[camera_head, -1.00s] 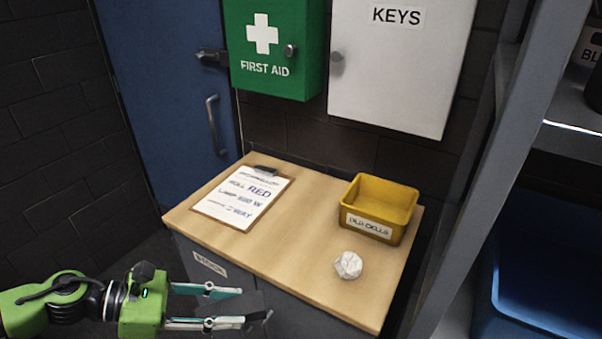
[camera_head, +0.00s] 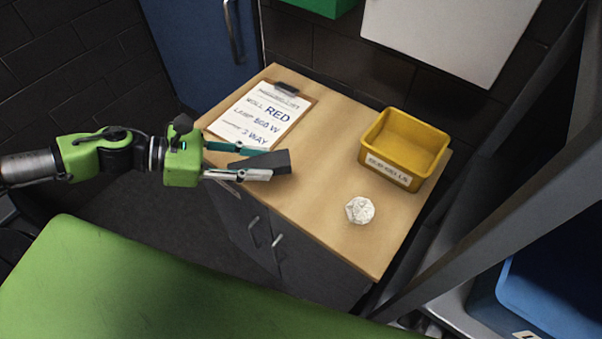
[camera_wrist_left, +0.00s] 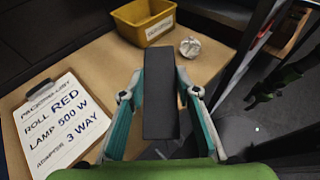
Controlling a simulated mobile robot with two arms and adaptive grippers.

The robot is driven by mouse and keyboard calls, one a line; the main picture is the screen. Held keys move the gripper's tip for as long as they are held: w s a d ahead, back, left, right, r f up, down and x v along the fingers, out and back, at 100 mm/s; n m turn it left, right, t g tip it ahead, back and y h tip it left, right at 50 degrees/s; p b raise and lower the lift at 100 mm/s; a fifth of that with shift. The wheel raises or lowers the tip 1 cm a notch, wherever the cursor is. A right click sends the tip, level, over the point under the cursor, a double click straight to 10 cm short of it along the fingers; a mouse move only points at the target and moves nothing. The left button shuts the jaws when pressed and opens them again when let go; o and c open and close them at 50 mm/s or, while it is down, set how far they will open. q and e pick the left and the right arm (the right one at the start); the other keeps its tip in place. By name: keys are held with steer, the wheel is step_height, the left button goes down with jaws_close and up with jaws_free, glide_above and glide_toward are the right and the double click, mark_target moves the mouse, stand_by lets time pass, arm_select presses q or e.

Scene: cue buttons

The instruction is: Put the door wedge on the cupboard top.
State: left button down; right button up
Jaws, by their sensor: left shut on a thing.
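The door wedge (camera_head: 268,161) is a dark grey block held between the fingers of my left gripper (camera_head: 262,163). In the left wrist view the wedge (camera_wrist_left: 160,92) points away from me between the two teal fingers (camera_wrist_left: 160,95). The cupboard top (camera_head: 300,205) is a light wooden surface. The wedge shows over its left front edge, beside the clipboard; I cannot tell whether it touches the top.
On the cupboard top are a clipboard with a written list (camera_head: 262,118), a yellow bin (camera_head: 405,143) and a crumpled paper ball (camera_head: 359,210). The middle of the top is bare. A grey shelf post (camera_head: 480,190) and blue crate (camera_head: 555,280) stand at the right.

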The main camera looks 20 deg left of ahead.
arm_select(q)
steer(key=shift+w+d+f+b, duration=0.3)
steer(key=shift+w+f+b, duration=0.25)
steer(key=shift+b, duration=0.1)
steer(key=shift+w+d+r, duration=0.1)
steer(key=shift+w+r, duration=0.1)
steer(key=shift+w, duration=0.05)
steer(key=shift+w+d+f+b, duration=0.25)
steer(key=shift+w+d+b, duration=0.15)
steer(key=shift+w+d, duration=0.1)
steer(key=w+d+p, duration=0.2)
steer(key=p, duration=0.1)
glide_above(300, 177)
steer(key=f, duration=0.5)
steer(key=shift+s+a+f, duration=0.3)
steer(key=shift+a+f, duration=0.05)
steer(key=shift+f, duration=0.05)
steer(key=shift+w+d+f+p, duration=0.25)
steer(key=shift+f+p, duration=0.05)
steer(key=shift+f, duration=0.2)
step_height(300, 177, down, 3)
steer(key=shift+d+r+p, duration=0.1)
steer(key=shift+p, duration=0.6)
steer(key=shift+f, duration=0.3)
arm_select(e)
steer(key=shift+w+r, duration=0.1)
steer(key=shift+r, duration=0.75)
